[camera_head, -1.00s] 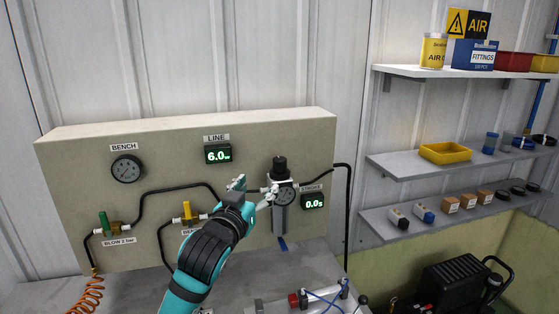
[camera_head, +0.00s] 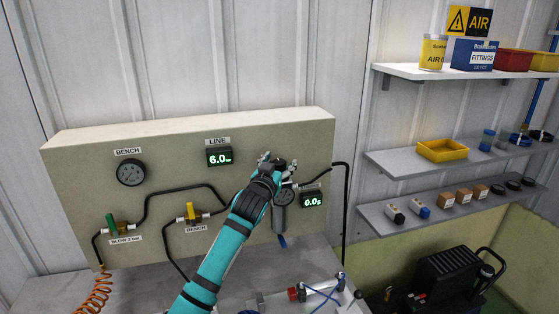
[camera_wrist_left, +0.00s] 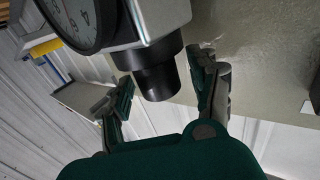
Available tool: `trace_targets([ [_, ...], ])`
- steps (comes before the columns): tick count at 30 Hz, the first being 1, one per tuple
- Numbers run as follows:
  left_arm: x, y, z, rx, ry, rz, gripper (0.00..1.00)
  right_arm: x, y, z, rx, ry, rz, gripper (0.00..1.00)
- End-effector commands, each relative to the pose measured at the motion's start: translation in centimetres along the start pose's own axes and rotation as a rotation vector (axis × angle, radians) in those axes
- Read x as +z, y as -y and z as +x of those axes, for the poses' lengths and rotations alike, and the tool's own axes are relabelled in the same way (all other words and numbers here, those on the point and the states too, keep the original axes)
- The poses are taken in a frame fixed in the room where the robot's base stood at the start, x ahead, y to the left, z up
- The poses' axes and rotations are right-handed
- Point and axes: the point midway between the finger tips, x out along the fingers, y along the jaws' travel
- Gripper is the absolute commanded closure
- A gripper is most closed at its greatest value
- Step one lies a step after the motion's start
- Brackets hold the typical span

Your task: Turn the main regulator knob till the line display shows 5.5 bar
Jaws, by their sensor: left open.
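The main regulator's black knob (camera_head: 279,163) sits on top of the regulator with its gauge (camera_head: 285,195) on the right part of the panel. The line display (camera_head: 219,157) reads 6.0. My left gripper (camera_head: 272,163) is at the knob, its fingers to either side in the head view. In the left wrist view the black knob (camera_wrist_left: 157,82) lies between the two open fingers of my left gripper (camera_wrist_left: 165,95), with a visible gap on both sides. Part of the regulator is hidden behind my gripper in the head view. My right gripper is not in view.
The panel (camera_head: 80,160) also carries a bench gauge (camera_head: 130,172), a green-handled valve (camera_head: 112,223), a yellow-handled valve (camera_head: 190,212) and a stroke display (camera_head: 312,199) reading 0.0s. Black hoses cross the panel. A cylinder (camera_head: 318,290) lies on the bench below. Shelves (camera_head: 420,158) stand right.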

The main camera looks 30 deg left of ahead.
Motion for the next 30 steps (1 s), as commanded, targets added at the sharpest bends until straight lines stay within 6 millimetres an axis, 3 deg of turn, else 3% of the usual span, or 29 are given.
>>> trace_targets([
  [8,0.05,-0.02,0.19,0.000,0.000,0.000,0.39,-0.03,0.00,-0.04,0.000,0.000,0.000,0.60],
  [22,0.06,-0.02,0.15,0.000,0.001,0.000,0.98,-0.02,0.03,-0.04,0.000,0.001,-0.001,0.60],
  [30,0.11,-0.04,0.15,-0.004,0.001,-0.001,0.99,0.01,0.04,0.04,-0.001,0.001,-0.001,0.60],
])
